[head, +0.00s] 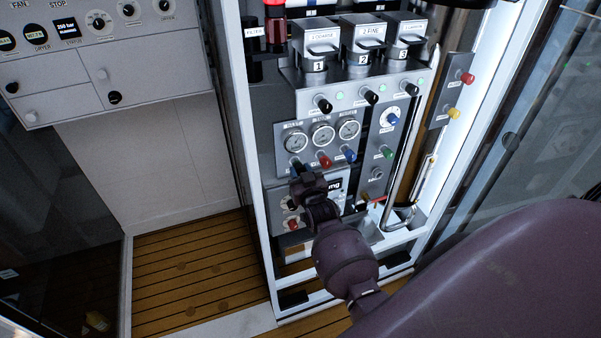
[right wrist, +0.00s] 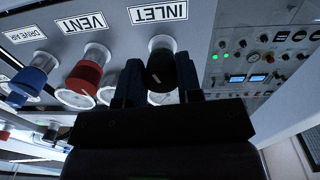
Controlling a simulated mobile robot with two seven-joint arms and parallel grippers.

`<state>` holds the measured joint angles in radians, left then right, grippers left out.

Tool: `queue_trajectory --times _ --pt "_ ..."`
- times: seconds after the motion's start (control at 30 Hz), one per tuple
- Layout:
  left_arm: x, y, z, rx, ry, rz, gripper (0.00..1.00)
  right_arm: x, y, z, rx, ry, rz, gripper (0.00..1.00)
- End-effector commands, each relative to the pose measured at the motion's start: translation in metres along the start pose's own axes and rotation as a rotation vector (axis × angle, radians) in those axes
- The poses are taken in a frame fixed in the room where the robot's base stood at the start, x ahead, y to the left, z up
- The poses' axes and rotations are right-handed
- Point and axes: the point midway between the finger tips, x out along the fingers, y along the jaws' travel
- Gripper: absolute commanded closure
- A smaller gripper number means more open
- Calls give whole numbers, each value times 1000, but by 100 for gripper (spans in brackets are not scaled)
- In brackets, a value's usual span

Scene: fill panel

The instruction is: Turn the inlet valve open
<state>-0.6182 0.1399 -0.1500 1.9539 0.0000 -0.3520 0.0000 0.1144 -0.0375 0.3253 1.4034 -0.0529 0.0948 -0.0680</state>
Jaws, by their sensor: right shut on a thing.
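The inlet valve is a black knob (right wrist: 160,66) on a pale round collar, below the upside-down INLET label (right wrist: 160,12) in the right wrist view. My right gripper (right wrist: 160,82) has its two dark fingers on either side of the knob and is shut on it. In the head view my right gripper (head: 299,172) reaches up to the panel under the left pressure gauge (head: 296,142) and mostly hides the knob. A short light mark shows on the knob's face. My left gripper is not in view.
The red VENT knob (right wrist: 85,75) and the blue DRIVE AIR knob (right wrist: 35,75) are close beside the inlet knob. Three labelled filling units stand above on the panel. A white frame post (head: 243,150) bounds the panel on the left. Wooden floor (head: 190,265) lies lower left.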

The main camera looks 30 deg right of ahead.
Motion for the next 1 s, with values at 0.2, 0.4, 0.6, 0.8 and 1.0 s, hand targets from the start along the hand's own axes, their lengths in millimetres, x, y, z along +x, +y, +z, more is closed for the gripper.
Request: queue_trajectory --times 0.2,0.4,0.6,0.8,1.0 --pt "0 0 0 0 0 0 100 0 0 1 -204 9 -2 91" --pt "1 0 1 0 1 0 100 0 1 1 -390 17 -5 91" --pt "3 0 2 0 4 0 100 0 2 1 -553 25 -7 91" --pt "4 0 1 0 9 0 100 0 2 1 -675 30 -9 91" --pt "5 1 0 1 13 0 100 0 2 1 -749 33 -10 91"
